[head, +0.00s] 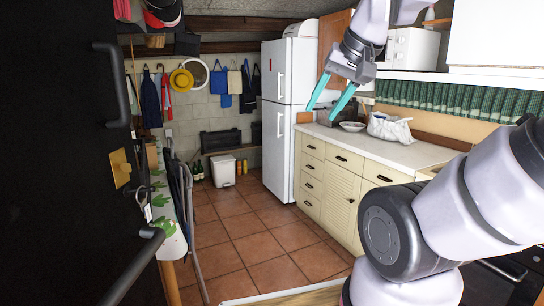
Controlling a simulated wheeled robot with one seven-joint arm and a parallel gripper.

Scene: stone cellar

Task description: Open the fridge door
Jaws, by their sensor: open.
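The fridge (290,115) is a tall white two-door unit, standing in the middle of the head view beyond the counter. Its upper door and its longer lower door look shut.
A counter (380,152) with drawers runs along the right, bearing a white bag (389,128) and a bowl (352,126). A dark door (60,150) with handles fills the left. A white bin (223,170) stands at the back. The tiled floor (245,235) is clear up to the fridge.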

